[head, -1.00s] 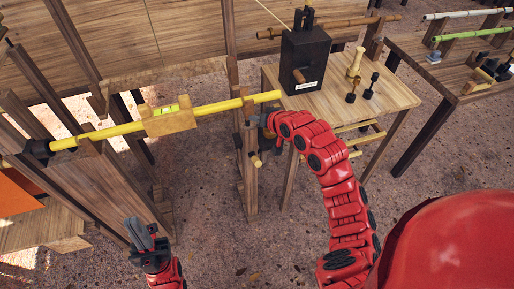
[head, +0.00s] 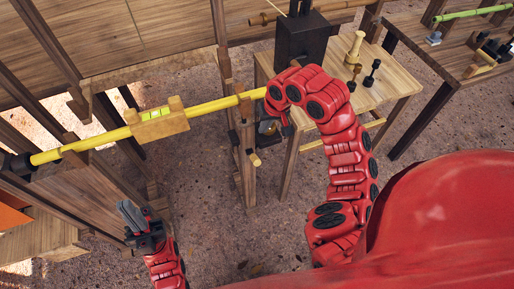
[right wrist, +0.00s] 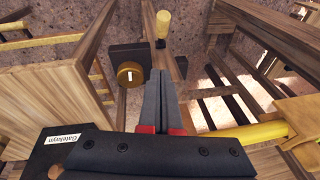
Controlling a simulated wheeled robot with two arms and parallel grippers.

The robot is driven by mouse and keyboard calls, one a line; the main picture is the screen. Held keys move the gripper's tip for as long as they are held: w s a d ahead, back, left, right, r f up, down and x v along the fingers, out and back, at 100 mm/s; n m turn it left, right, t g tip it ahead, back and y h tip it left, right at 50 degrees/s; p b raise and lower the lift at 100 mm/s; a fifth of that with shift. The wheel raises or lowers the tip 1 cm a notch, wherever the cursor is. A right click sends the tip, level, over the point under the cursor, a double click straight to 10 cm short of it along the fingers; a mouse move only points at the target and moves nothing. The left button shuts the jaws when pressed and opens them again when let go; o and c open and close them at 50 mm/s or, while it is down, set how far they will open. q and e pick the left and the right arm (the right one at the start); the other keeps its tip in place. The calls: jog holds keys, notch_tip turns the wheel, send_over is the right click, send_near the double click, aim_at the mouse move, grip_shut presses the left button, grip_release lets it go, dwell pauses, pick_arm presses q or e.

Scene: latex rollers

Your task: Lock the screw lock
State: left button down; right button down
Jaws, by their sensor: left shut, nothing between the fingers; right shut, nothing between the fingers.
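A round brass knob with a white mark (right wrist: 130,75), seemingly the screw lock, sits on a black plate (right wrist: 128,58) on the wooden post (right wrist: 163,62). In the head view I cannot make out the knob by the post (head: 246,150). My right gripper (right wrist: 167,75) is shut and empty, its tips just right of the knob in the picture; I cannot tell whether they touch. In the head view the right gripper (head: 268,128) is beside the post, partly under its arm. My left gripper (head: 132,215) is shut and empty, low at the left, away from the post.
A yellow pole (head: 98,140) runs through a wooden block with a green level (head: 158,125). A yellow peg (head: 254,159) sticks out low on the post. A table (head: 385,92) with a black box (head: 299,42) stands behind my right arm. Open floor lies in front.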

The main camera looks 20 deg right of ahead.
jog(key=b, duration=0.3)
send_over(257, 158)
jog(key=w+d, duration=0.1)
jog(key=w, duration=0.2)
notch_tip(257, 158, down, 8)
jog(key=f+p, duration=0.1)
jog(key=f, duration=0.1)
jog(key=s+f+p, duration=0.1)
jog(key=f, duration=0.1)
jog(key=shift+s+a, duration=0.2)
jog(key=shift+s+a+f, duration=0.1)
jog(key=shift+s+f, duration=0.1)
jog(key=shift+f, duration=0.3)
jog(key=shift+s+p, duration=0.1)
jog(key=shift+p, duration=0.2)
jog(key=shift+s+f+t, duration=0.65)
jog(key=shift+s+t, duration=0.1)
jog(key=shift+t, duration=0.15)
notch_tip(257, 158, down, 8)
jog(key=s+n+t+y+b, duration=0.1)
jog(key=s+t+b, duration=0.1)
jog(key=t+b, duration=0.8)
jog(key=shift+s+b, duration=0.4)
jog(key=shift+b, duration=0.4)
jog(key=shift+r, duration=0.1)
